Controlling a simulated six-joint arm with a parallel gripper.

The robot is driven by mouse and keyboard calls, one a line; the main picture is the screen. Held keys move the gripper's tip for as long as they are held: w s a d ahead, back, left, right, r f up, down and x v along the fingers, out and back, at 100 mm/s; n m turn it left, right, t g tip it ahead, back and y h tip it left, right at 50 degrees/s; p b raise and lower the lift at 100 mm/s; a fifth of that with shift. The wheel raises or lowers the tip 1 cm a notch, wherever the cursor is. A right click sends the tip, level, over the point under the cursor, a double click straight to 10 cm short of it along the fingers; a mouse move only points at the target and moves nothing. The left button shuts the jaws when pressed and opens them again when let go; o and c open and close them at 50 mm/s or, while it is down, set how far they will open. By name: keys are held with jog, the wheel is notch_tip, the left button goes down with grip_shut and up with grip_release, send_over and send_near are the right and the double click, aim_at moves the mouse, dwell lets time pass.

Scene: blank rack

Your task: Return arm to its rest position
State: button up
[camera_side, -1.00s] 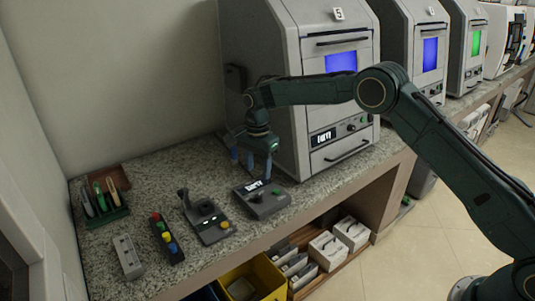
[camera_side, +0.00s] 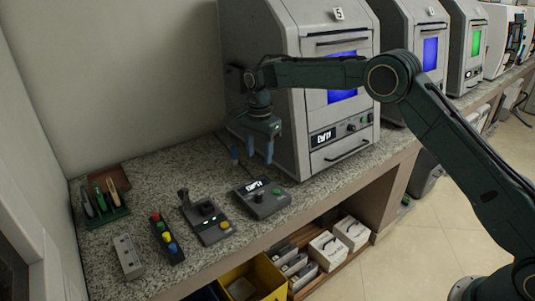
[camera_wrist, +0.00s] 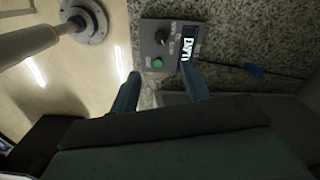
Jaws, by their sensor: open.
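My gripper (camera_side: 252,152) is open and empty. Its two blue fingers point down in the side view, above the counter and in front of the grey machine numbered 5. In the wrist view the fingers (camera_wrist: 162,92) are spread apart with nothing between them. Below and beyond them is a grey control box (camera_wrist: 168,47) with a small display, a dark knob and a green button. The same control box (camera_side: 262,198) lies on the counter in the side view, below and apart from the fingers.
The grey machine (camera_side: 272,82) stands close behind my gripper. A joystick box (camera_side: 207,220), a coloured-button strip (camera_side: 166,238), a light grey box (camera_side: 128,257) and a green rack (camera_side: 106,212) occupy the speckled counter (camera_side: 160,185). A yellow bin (camera_side: 262,276) sits below.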

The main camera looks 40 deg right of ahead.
jog(key=s+d+r+n+t, duration=0.1)
jog(key=s+d+r+n, duration=0.25)
jog(key=s+r, duration=0.55)
jog(key=s+d+r+n+t, duration=0.2)
jog(key=s+r+n, duration=0.2)
jog(key=s+r, duration=0.6)
jog(key=s+d+f+n+t, duration=0.1)
jog(key=s+f+n, duration=0.1)
jog(key=s, duration=1)
jog(key=s+d+f+n+t, duration=0.1)
jog(key=s+n, duration=0.4)
jog(key=s, duration=0.6)
jog(key=shift+s+d+f+t, duration=0.3)
jog(key=shift+s+d+f, duration=0.1)
jog(key=shift+d, duration=0.15)
jog(key=shift+n, duration=0.25)
